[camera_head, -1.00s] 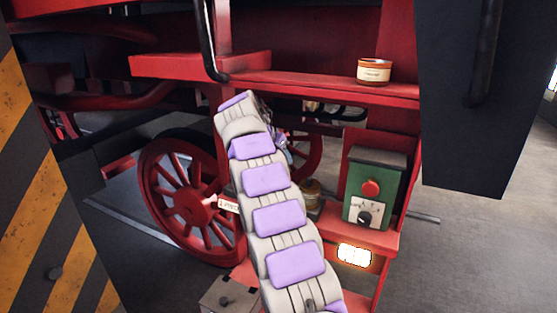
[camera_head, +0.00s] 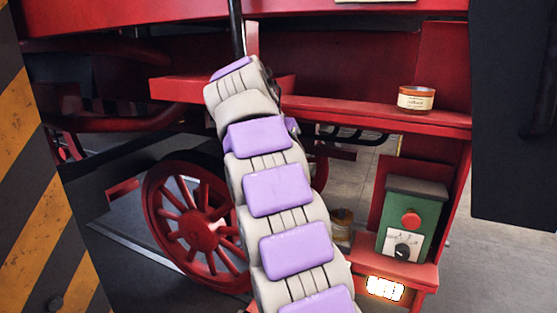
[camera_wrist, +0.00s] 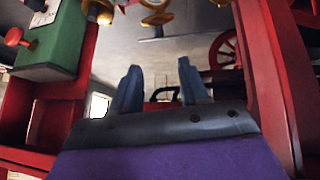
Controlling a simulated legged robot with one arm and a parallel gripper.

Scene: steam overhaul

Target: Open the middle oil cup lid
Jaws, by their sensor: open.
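My gripper (camera_wrist: 160,88) shows in the wrist view as two blue-grey fingers, spread apart with nothing between them. In the head view my arm hides most of it. Several brass-coloured fittings (camera_wrist: 157,19) sit at the top edge of the wrist view, beyond the fingertips and apart from them. They may be the oil cups. I cannot tell which is the middle one or how its lid stands. A brownish pot (camera_head: 341,226) stands just right of my arm in the head view, partly hidden.
A green control box (camera_head: 411,222) with a red button stands on a red lower ledge at right. A labelled tin (camera_head: 415,99) stands on the red shelf (camera_head: 370,112) above. A red spoked wheel (camera_head: 196,225) is left of my arm. A dark panel (camera_head: 515,120) hangs at far right.

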